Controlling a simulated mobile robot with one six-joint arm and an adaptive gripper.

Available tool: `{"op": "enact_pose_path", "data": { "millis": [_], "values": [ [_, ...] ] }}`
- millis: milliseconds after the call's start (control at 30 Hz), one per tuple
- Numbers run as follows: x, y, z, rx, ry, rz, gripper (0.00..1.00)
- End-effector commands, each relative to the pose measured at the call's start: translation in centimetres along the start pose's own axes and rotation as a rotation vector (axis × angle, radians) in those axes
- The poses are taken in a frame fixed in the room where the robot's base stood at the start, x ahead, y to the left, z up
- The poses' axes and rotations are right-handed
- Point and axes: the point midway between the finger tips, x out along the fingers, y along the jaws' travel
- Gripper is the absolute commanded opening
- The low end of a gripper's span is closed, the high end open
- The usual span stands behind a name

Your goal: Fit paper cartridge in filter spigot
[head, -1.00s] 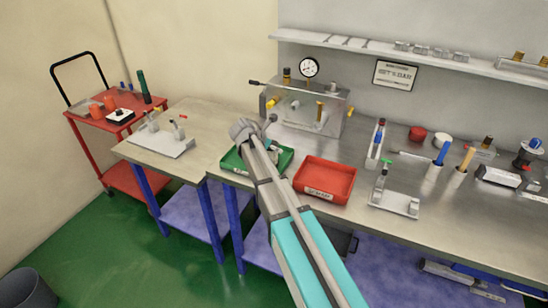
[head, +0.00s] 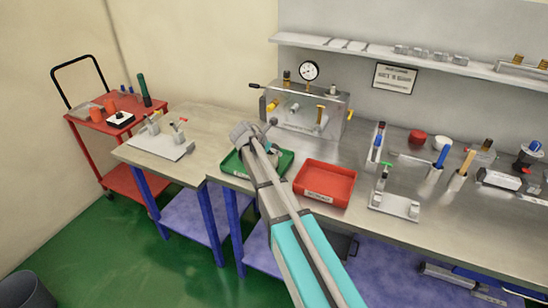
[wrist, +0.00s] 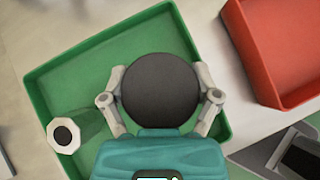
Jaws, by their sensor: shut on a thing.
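In the wrist view my gripper (wrist: 160,98) is over the green tray (wrist: 60,62), its two fingers on either side of a dark round-ended thing (wrist: 160,88). This is likely the paper cartridge, seen end-on; its sides are hidden. A pale part with a black centre (wrist: 63,135) is at the tray's left side. In the head view my arm covers part of the green tray (head: 284,164), and the held thing is hidden. I cannot tell which fitting is the filter spigot.
A grey box with yellow fittings (head: 312,108) stands behind the tray, a gauge (head: 309,70) above it. A red tray (head: 324,184) is right of the green one. A metal fixture (head: 394,204) stands farther right. A clamp plate (head: 160,143) is on the left table.

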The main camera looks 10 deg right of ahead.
Motion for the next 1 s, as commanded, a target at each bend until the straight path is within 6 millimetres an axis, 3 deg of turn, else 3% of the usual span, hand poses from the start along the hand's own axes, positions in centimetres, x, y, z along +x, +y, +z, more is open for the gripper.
{"op": "enact_pose_path", "data": {
  "millis": [567, 867, 1000],
  "values": [
    [-0.6, 0.0, 0.7, 0.001, 0.0, -0.001, 0.3],
    [-2.4, 0.0, 2.5, 0.001, 0.0, -0.001, 0.3],
    [-4.3, -0.7, 2.8, 0.0, 0.0, 0.0, 0.3]
  ]
}}
